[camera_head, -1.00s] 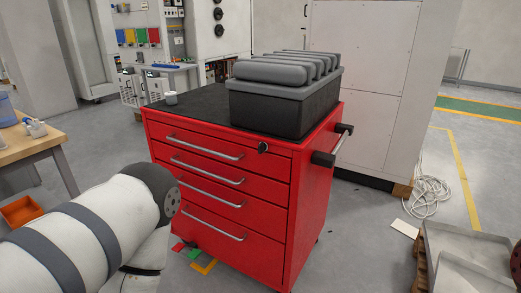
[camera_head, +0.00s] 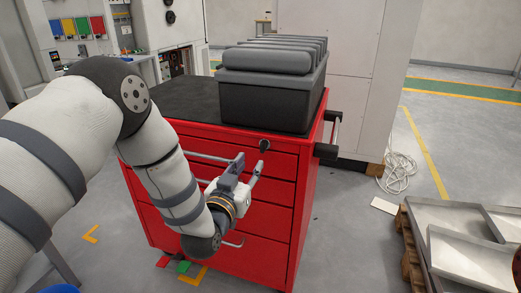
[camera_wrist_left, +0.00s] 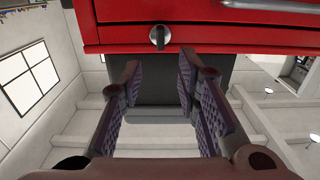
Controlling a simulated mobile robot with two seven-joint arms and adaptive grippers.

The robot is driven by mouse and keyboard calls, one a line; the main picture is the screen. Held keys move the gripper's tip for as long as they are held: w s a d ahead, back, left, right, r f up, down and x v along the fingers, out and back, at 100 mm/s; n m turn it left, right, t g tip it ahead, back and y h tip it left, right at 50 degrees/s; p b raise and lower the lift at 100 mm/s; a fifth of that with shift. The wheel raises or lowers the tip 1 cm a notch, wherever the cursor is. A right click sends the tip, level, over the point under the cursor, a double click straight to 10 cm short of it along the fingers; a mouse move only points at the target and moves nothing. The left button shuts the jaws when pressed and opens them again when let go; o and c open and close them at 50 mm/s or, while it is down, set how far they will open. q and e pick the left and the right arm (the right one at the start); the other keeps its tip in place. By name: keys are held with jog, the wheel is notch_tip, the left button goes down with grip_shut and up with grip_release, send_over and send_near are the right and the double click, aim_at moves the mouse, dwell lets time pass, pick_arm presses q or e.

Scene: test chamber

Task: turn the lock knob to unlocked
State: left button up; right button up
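The lock knob (camera_head: 264,145) is a small dark round knob at the top right of the front of the red tool cabinet (camera_head: 268,225). In the left wrist view the knob (camera_wrist_left: 159,37) shows a grey grip bar standing roughly upright, on the cabinet's red edge. My left gripper (camera_head: 249,168) is open, its two fingers apart and empty, just below the knob in the head view. In the wrist view the fingertips (camera_wrist_left: 160,62) lie either side of the knob's line, apart from it. My right gripper is not in view.
A black case with grey rolls (camera_head: 268,85) stands on the cabinet top. Silver drawer handles (camera_head: 205,157) cross the front near my left arm. A dark side handle (camera_head: 328,150) sticks out at the right.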

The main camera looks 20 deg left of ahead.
aim_at(262, 148)
pick_arm(q)
jog(key=w, duration=0.3)
jog(key=w+b, duration=0.1)
jog(key=w, duration=0.4)
jog(key=shift+w+d+f, duration=0.2)
jog(key=shift+w+f, duration=0.1)
jog(key=shift+w, duration=0.1)
jog(key=shift+w+r, duration=0.1)
jog(key=shift+w, duration=0.15)
grip_shut()
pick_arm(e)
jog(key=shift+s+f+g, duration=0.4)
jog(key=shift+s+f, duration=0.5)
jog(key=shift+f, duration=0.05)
